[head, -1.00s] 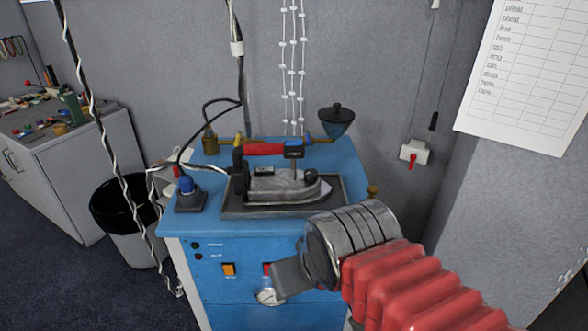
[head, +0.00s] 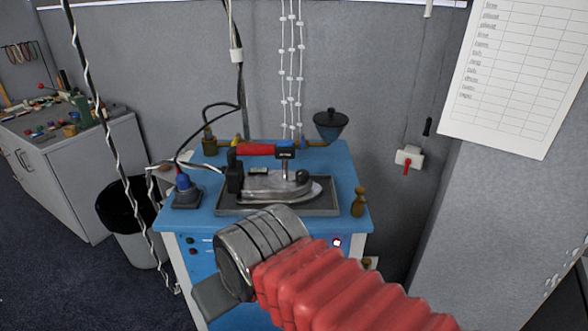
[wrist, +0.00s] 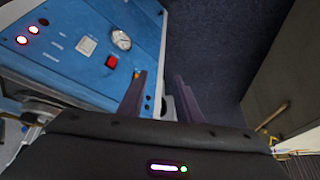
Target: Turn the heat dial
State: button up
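The blue ironing station (head: 335,165) stands ahead with a steam iron (head: 280,186) on its dark tray (head: 325,200). In the wrist view its blue front panel (wrist: 75,75) shows a round white gauge (wrist: 121,39), a red switch (wrist: 112,62), a pale switch (wrist: 86,46) and lit red lamps (wrist: 33,30). I cannot tell which part is the heat dial. My gripper (wrist: 162,78) is open, with its fingers apart and nothing seen held, near the panel's edge. In the head view my arm hides much of the front panel.
A blue-based object (head: 185,190) sits at the station's left, and a wooden peg (head: 358,202) at its right. Cables hang above. A black bin (head: 122,215) stands left of the station. The dark floor (wrist: 220,45) beside the panel is clear in the wrist view.

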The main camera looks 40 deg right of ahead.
jog(key=shift+a, duration=0.2)
jog(key=shift+o, duration=1.4)
jog(key=shift+w+d+r, duration=0.1)
jog(key=shift+r, duration=0.1)
jog(key=shift+o, duration=0.4)
jog(key=w+d+r, duration=0.5)
jog(key=d+r, duration=0.1)
jog(key=shift+w+r+g, duration=0.15)
jog(key=shift+r+g, duration=0.1)
jog(key=shift+g, duration=0.15)
jog(key=w+d+r, duration=0.2)
jog(key=d+r, duration=0.1)
jog(key=d, duration=0.6)
jog(key=w+d+r+n, duration=0.1)
jog(key=d+r, duration=0.3)
jog(key=d, duration=0.5)
jog(key=w+d+r+n+y, duration=0.1)
jog(key=d+r, duration=0.3)
jog(key=d, duration=0.4)
jog(key=shift+w+d, duration=0.4)
jog(key=shift+w, duration=0.5)
